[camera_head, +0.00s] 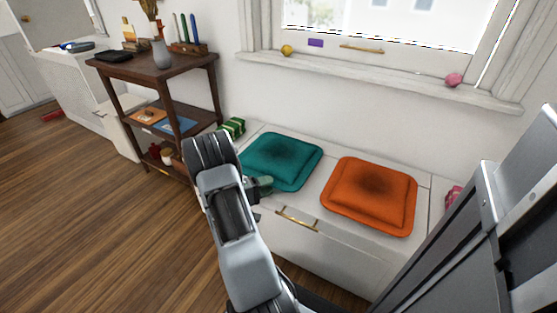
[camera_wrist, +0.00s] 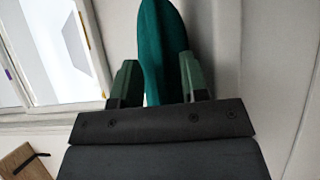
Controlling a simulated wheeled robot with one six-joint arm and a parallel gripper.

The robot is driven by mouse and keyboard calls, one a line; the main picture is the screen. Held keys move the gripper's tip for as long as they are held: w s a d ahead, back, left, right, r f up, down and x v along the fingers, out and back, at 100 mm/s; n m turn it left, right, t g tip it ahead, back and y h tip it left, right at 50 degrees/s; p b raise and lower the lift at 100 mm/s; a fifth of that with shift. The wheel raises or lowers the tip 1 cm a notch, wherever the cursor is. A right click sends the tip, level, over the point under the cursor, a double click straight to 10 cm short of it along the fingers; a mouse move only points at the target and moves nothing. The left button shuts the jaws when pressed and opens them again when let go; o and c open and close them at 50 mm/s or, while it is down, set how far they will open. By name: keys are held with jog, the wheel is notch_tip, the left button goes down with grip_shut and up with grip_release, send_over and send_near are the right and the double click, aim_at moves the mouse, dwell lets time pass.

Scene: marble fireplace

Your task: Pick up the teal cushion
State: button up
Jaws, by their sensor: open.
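The teal cushion (camera_head: 283,160) lies flat on the white window bench (camera_head: 335,248), left of the orange cushion. My gripper (camera_head: 262,186) is at the teal cushion's front left edge, low over the bench. In the wrist view, my gripper (camera_wrist: 158,72) is open, with one green finger on each side of the teal cushion (camera_wrist: 160,35), whose edge reaches between them. Whether the fingers touch it I cannot tell. My arm hides part of the bench's left end in the head view.
The orange cushion (camera_head: 369,195) lies just to the right. A green striped box (camera_head: 232,127) sits behind left, and a pink item (camera_head: 453,198) at the right. A dark wooden shelf (camera_head: 160,72) stands left. The window sill (camera_head: 385,78) holds small objects. Wooden floor is open at lower left.

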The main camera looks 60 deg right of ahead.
jog(key=shift+c, duration=0.2)
grip_shut()
jog(key=shift+r, duration=0.15)
dwell(0.3)
jog(key=shift+r, duration=0.2)
jog(key=r+p, duration=0.2)
jog(key=r, duration=0.1)
jog(key=shift+a+r, duration=0.2)
jog(key=shift+r, duration=0.05)
jog(key=s+a+r+p, duration=0.2)
jog(key=a+r+p, duration=0.7)
jog(key=a+r, duration=0.4)
jog(key=shift+s+a+r+p, duration=0.2)
jog(key=shift+s+r+p, duration=0.2)
jog(key=shift+r, duration=0.6)
